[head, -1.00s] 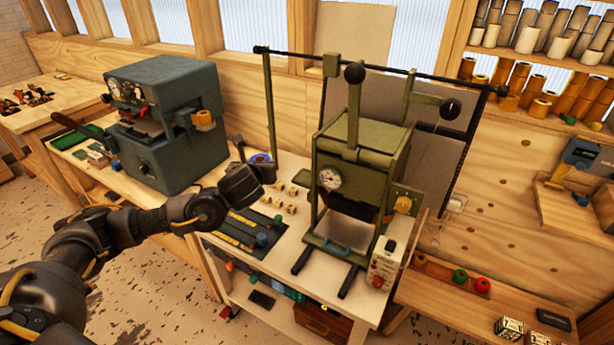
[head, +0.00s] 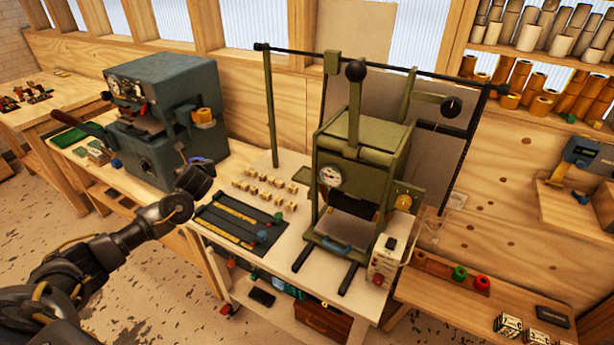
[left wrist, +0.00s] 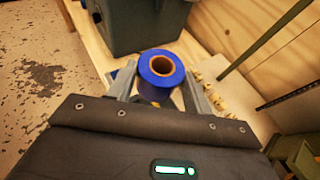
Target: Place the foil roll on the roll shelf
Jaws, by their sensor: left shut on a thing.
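A blue foil roll (left wrist: 160,76) with a brown core shows in the left wrist view, between the two fingers of my left gripper (left wrist: 158,92). The gripper is shut on it. In the head view my left gripper (head: 194,176) is over the left part of the bench, in front of the dark teal machine; a bit of the blue roll (head: 200,160) shows behind it, mostly hidden. The shelf (head: 550,62) at the upper right holds several gold and pale rolls. My right gripper is not in view.
A green press (head: 360,165) stands mid-bench with a tall post and crossbar. The teal machine (head: 165,110) stands at left. Small brass blocks (head: 270,186) and a dark mat (head: 238,222) lie between them. A low wooden table (head: 480,310) is at right.

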